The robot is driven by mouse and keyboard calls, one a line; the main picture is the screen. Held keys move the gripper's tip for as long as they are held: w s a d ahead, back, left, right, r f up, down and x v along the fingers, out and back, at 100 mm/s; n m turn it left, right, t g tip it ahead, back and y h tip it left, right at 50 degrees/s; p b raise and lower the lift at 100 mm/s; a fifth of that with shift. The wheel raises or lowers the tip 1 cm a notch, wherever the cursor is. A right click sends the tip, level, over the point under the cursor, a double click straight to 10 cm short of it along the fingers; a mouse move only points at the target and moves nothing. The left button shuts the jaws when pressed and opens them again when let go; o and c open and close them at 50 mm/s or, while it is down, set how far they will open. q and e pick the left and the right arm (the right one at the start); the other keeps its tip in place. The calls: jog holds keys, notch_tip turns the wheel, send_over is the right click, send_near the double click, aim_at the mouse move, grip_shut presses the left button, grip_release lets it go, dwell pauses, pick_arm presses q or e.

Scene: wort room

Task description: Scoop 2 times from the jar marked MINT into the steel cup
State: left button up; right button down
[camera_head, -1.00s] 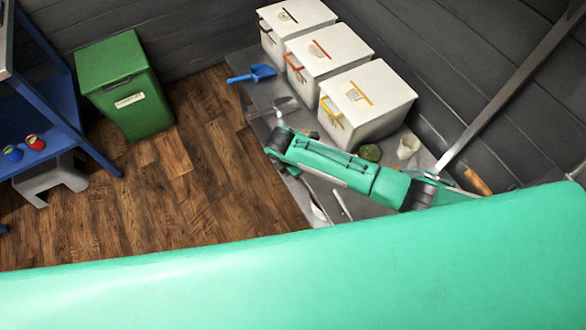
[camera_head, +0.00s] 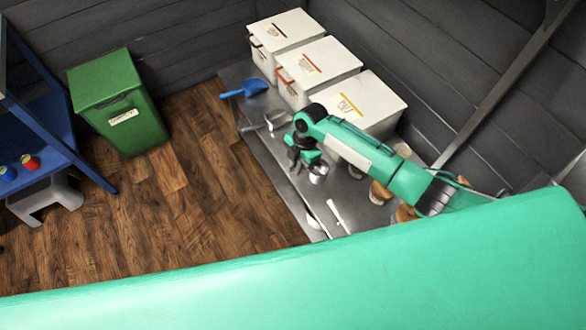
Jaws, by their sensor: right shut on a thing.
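My right gripper (camera_head: 299,163) points down over the steel bench, its dark fingers partly hidden by its wrist. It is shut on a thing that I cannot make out. A small shiny steel cup (camera_head: 318,174) shows just right of the fingers; I cannot tell whether they touch. Several jars stand behind and below my right forearm: one with a brown top (camera_head: 380,191), another (camera_head: 405,213), and one mostly hidden (camera_head: 356,172). No MINT marking is readable. A steel scoop (camera_head: 278,119) lies on the bench left of the wrist. My left gripper is not in view.
Three white lidded bins (camera_head: 286,28), (camera_head: 319,65), (camera_head: 358,100) line the wall. A blue scoop (camera_head: 246,89) and a white spoon-like tool (camera_head: 338,215) lie on the bench (camera_head: 270,155). A green bin (camera_head: 120,95) stands on the floor. My green arm covers the bottom.

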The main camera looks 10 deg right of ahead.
jog(key=shift+w+d+r+g+y, duration=0.4)
jog(key=shift+d+r+y, duration=0.2)
jog(key=shift+d, duration=0.05)
jog(key=shift+w+d+r+g+y+b, duration=0.3)
jog(key=shift+d+r+y+b, duration=0.15)
jog(key=shift+d+y, duration=0.1)
jog(key=shift+w+d+r+g+y+b, duration=0.2)
jog(key=shift+w+d+r+y+b, duration=0.05)
jog(key=shift+d+r+y+b, duration=0.25)
jog(key=shift+w+d+r+g+y+b, duration=0.1)
jog(key=shift+w+d+g+y+b, duration=0.4)
jog(key=shift+d+y+b, duration=0.55)
jog(key=shift+w+d+r+g+y+b, duration=0.3)
jog(key=shift+w+d+r+y+b, duration=0.2)
jog(key=shift+b, duration=0.75)
jog(key=shift+s, duration=0.1)
